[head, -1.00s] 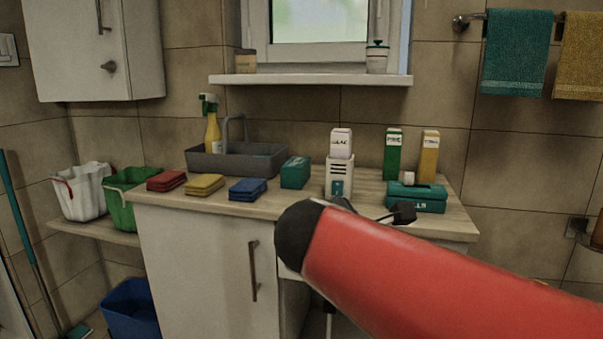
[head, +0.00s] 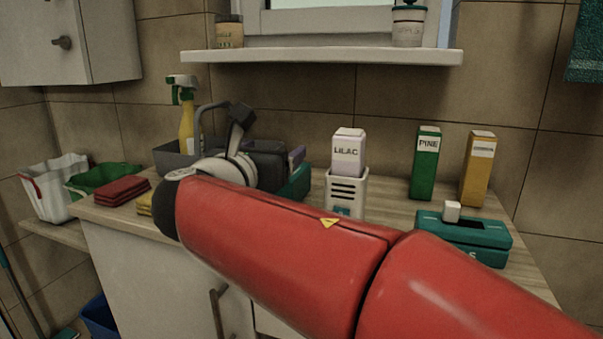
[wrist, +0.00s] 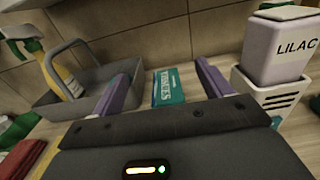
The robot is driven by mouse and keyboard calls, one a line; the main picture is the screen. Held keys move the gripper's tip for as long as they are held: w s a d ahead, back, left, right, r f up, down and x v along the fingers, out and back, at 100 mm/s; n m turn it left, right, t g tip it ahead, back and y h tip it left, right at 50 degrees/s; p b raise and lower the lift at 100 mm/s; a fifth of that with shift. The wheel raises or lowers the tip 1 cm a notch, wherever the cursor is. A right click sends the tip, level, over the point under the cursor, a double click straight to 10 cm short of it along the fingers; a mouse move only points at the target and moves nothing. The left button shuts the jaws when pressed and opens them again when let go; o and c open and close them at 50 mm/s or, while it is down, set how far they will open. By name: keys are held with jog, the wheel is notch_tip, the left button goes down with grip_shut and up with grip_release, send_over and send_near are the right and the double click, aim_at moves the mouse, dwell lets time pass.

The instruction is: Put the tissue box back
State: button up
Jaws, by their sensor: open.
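The tissue box, a teal box with pale lettering, shows in the wrist view (wrist: 168,88) on the counter, ahead of and between my fingers. In the head view the tissue box (head: 296,184) is partly hidden behind my arm and gripper. My gripper (wrist: 165,76) is open, with its two purple fingers apart and nothing held between them. In the head view my gripper (head: 296,156) is over the counter near the basin, just left of the white holder. I cannot tell whether the fingers touch the box.
A white holder (head: 346,193) with a lilac carton (head: 348,152) stands close right. The grey basin (wrist: 92,82) with a spray bottle (head: 187,126) is left. Green (head: 424,163) and yellow (head: 477,168) cartons and a teal dispenser (head: 463,236) are farther right.

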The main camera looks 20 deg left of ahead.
aim_at(289, 184)
jog(key=f, duration=0.2)
jog(key=f+b, duration=0.1)
jog(key=f, duration=0.4)
jog(key=shift+w+a+f, duration=0.15)
jog(key=shift+w+f, duration=0.1)
jog(key=shift+w, duration=0.05)
jog(key=shift+w+f, duration=0.2)
jog(key=w, duration=0.7)
jog(key=shift+w+d+p, duration=0.1)
jog(key=shift+d+p, duration=0.2)
jog(key=c, duration=1.2)
